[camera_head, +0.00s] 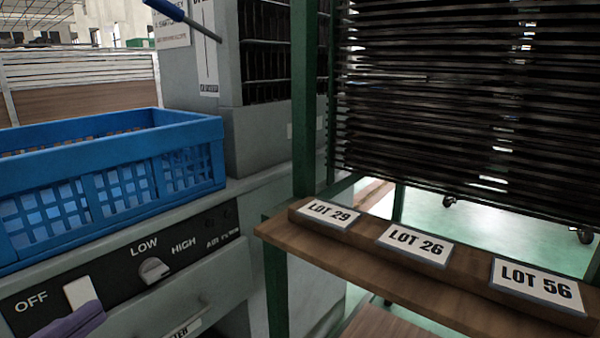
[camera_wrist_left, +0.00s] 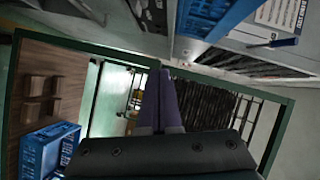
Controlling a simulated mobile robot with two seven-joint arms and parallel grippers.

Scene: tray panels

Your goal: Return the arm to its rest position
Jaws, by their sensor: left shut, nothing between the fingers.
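My left gripper (camera_head: 78,320) shows at the bottom left edge of the head view as purple fingertips. It is just below a white switch (camera_head: 79,291) on the black control panel (camera_head: 205,240); I cannot tell whether it touches the switch. In the left wrist view the purple fingers (camera_wrist_left: 159,102) are together, with nothing between them. Most of the left arm is out of the head view. My right gripper is not in view.
A blue crate (camera_head: 110,150) stands on the grey cabinet above the panel, and a round knob (camera_head: 154,269) sits on the panel. To the right, a wooden shelf (camera_head: 385,268) carries several lot labels, below a green-framed rack of dark trays (camera_head: 430,110).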

